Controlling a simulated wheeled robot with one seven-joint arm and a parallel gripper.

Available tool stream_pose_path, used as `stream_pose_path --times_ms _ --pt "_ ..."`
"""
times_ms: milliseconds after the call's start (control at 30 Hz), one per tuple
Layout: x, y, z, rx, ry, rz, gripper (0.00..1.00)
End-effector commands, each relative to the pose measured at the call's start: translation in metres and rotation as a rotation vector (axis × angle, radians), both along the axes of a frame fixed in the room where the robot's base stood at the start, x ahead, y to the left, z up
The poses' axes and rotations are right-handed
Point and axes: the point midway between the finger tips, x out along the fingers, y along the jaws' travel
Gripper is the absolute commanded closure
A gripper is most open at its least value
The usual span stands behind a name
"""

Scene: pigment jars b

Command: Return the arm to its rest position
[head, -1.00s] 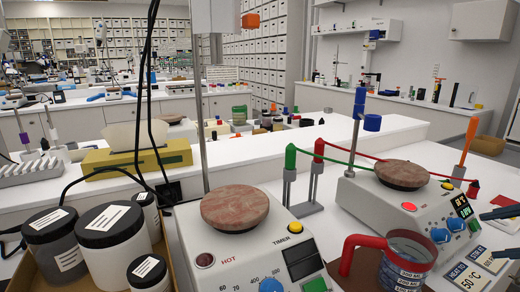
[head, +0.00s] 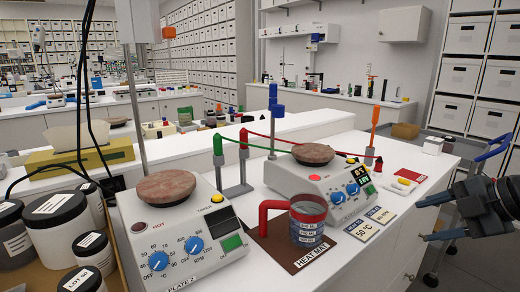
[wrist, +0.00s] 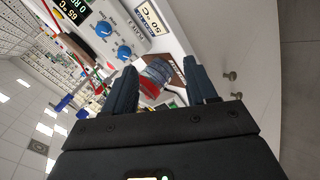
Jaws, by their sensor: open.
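My gripper (head: 426,219) is at the right edge of the head view, to the right of the bench. Its two dark fingers are apart with nothing between them, and they point left toward the bench. In the wrist view my gripper (wrist: 163,92) is also open and empty, with the bench beyond the fingers. A beaker with a red handle (head: 308,222) stands on the brown heat mat (head: 272,240), apart from my gripper. The beaker also shows between the fingers in the wrist view (wrist: 156,74).
Two hotplates stand on the bench, one at left (head: 185,245) and one behind the beaker (head: 318,185). Label cards (head: 363,229) lie near the front edge. Pigment jars (head: 62,225) stand in a tray at left. A trolley handle (head: 493,148) shows at right. Floor right of the bench is open.

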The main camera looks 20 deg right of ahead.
Motion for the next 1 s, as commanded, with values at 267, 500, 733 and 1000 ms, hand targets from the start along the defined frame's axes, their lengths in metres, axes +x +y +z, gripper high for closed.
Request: stream_pose_path --times_ms 267,500,733,1000 --pt "0.005 0.019 -0.028 0.075 -0.001 -0.088 0.43" --pt "0.006 0.044 -0.064 0.175 -0.003 -0.216 0.43" --pt "-0.008 0.086 -0.119 0.326 -0.003 -0.420 0.43" --pt "-0.055 0.137 -0.175 0.500 -0.031 -0.683 0.43"
